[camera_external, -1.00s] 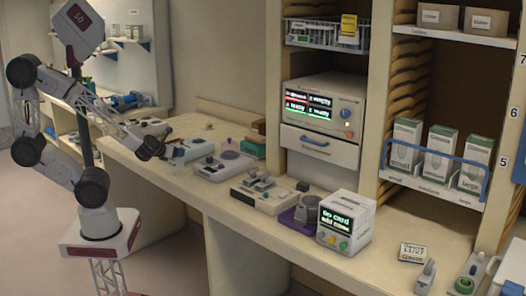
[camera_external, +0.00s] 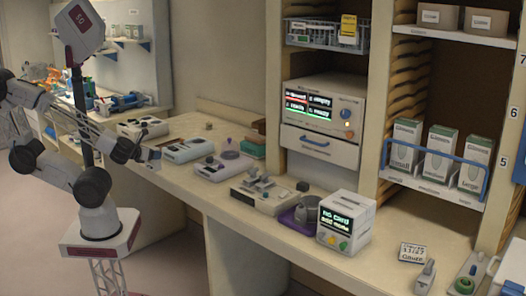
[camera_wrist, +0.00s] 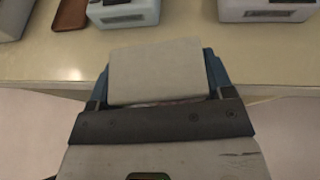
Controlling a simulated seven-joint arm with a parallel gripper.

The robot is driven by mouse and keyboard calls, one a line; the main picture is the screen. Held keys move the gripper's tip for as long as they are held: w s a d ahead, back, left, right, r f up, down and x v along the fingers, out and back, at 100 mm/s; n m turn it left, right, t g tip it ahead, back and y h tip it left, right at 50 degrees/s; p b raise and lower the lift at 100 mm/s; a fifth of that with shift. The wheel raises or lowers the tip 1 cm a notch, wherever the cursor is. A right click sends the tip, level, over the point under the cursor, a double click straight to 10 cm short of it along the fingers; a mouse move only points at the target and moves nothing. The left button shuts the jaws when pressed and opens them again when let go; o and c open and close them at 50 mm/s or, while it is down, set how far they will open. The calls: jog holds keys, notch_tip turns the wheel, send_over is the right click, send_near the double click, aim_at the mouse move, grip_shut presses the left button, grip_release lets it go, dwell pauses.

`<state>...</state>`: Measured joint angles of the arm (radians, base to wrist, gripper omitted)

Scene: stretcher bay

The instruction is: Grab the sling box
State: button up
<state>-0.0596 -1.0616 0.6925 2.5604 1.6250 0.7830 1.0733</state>
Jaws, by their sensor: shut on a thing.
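My gripper (camera_wrist: 160,85) is shut on a pale grey-beige box (camera_wrist: 155,70) with a plain, blank face. The blue fingers show on both sides of it. In the external view my gripper (camera_external: 137,153) is by the left front edge of the counter, with the pale box (camera_external: 152,160) small at its tip. No label shows on the held box, so I cannot tell from its face whether it is the sling box. In the wrist view it hangs beside the counter's front edge, apart from the devices behind.
The counter (camera_external: 265,225) carries several devices, including a white unit (camera_external: 188,150) close to my gripper and a screen cube (camera_external: 345,222). Green-and-white boxes (camera_external: 438,150) stand on a shelf behind a blue rail. Open floor lies in front of the counter.

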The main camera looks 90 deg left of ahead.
jog(key=shift+s+d+r, duration=0.1)
jog(key=shift+s+d, duration=0.3)
jog(key=shift+s, duration=0.35)
jog(key=shift+s+d+r, duration=0.1)
jog(key=shift+s+d, duration=0.25)
jog(key=shift+s, duration=0.4)
jog(key=shift+s+f, duration=0.1)
